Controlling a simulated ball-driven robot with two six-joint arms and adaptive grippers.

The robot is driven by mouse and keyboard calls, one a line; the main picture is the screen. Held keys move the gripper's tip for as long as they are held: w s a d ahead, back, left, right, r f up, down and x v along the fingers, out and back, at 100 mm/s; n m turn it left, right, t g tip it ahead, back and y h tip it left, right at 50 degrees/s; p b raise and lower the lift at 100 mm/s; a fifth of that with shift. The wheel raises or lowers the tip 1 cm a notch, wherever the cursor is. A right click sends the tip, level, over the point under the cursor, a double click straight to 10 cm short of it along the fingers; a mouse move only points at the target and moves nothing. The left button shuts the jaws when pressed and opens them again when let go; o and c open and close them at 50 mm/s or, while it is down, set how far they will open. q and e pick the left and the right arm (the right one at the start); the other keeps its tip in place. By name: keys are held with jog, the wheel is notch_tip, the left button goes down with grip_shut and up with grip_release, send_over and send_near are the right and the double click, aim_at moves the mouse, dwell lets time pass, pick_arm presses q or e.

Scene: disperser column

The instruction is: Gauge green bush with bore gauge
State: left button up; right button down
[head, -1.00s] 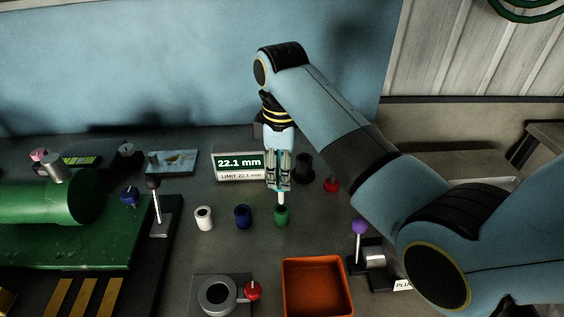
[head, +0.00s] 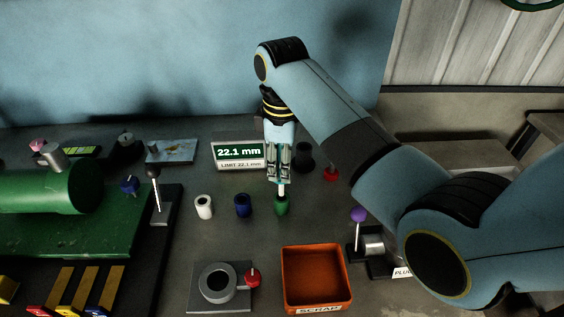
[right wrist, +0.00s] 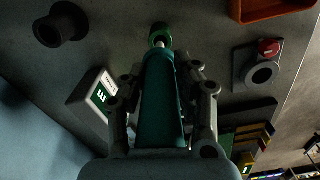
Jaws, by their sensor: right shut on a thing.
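My right gripper (head: 279,178) is shut on the bore gauge (right wrist: 160,105), a teal tapered body with a pale tip. The gauge points down, its tip at the top of the green bush (head: 282,206); how deep it sits is hard to tell. The green bush stands upright on the bench and also shows beyond the gauge in the right wrist view (right wrist: 160,34). The display (head: 240,153) reads 22.1 mm above a label "LIMIT 22.1 mm". My left gripper is not in view.
A blue bush (head: 242,206) and a white bush (head: 204,207) stand left of the green one. A black cylinder (head: 304,157) is behind. An orange scrap bin (head: 317,302) and a grey ring fixture (head: 218,284) are in front. A purple-knobbed stand (head: 359,215) is at right.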

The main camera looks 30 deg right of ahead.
jog(key=shift+f+b, duration=0.4)
jog(key=shift+f, duration=1.35)
dwell(1.1)
jog(key=shift+r+p, duration=0.45)
jog(key=shift+r, duration=2.05)
jog(key=shift+w+d, duration=0.1)
